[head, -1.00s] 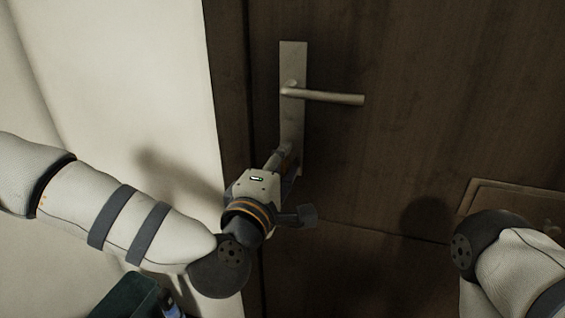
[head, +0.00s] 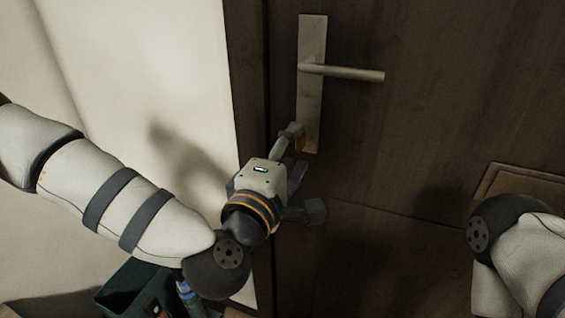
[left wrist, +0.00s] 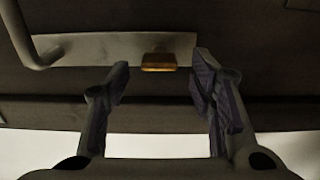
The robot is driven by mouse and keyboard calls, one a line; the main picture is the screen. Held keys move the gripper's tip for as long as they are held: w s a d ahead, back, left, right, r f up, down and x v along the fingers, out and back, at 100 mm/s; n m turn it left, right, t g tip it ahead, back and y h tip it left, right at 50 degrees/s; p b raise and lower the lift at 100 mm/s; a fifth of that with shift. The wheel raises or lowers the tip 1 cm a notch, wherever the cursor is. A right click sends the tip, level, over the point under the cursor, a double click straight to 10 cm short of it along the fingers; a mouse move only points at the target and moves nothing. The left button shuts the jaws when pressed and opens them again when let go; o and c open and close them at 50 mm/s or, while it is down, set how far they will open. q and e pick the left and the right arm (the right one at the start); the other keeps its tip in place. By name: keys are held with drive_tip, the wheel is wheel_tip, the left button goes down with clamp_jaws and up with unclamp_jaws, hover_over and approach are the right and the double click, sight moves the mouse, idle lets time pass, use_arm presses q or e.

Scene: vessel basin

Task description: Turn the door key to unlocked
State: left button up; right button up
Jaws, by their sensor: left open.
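The door key (left wrist: 158,62) is a small brass-coloured piece on the lower end of the metal lock plate (head: 311,100). My left gripper (head: 295,153) is open in front of the plate's lower end. In the left wrist view its two fingers (left wrist: 160,85) stand apart, with the key framed between and beyond their tips. No contact with the key is clear. The door handle (head: 345,73) sits above on the plate. My right gripper is not in view; only my right arm shows.
The dark wooden door (head: 420,130) fills the right side, with a raised panel frame (head: 520,175) at lower right. A pale wall (head: 190,80) is at left. A dark green bin (head: 125,290) with items stands below my left arm.

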use_arm(q)
drive_tip(key=v, duration=0.8)
drive_tip(key=shift+s, duration=0.25)
drive_tip(key=shift+r, duration=0.1)
drive_tip(key=s+f+m+g+p, duration=0.1)
drive_tip(key=s+f+m+g, duration=0.4)
drive_tip(key=f, duration=0.6)
drive_tip(key=s+f+m+g, duration=0.3)
drive_tip(key=s+f+g, duration=0.3)
drive_tip(key=f, duration=0.5)
drive_tip(key=s+a+f+m+g+y, duration=0.2)
drive_tip(key=s+a+f+m+g, duration=0.1)
drive_tip(key=s+a, duration=0.6)
drive_tip(key=s+a+f+m+g+y+p, duration=0.1)
drive_tip(key=s+a+f+m+g+y, duration=0.2)
drive_tip(key=s, duration=1.2)
drive_tip(key=a+f+g, duration=0.2)
drive_tip(key=a+f, duration=0.2)
drive_tip(key=a, duration=0.2)
drive_tip(key=shift+s+a+f+g+y, duration=0.2)
drive_tip(key=shift+a+f+g+y, duration=0.1)
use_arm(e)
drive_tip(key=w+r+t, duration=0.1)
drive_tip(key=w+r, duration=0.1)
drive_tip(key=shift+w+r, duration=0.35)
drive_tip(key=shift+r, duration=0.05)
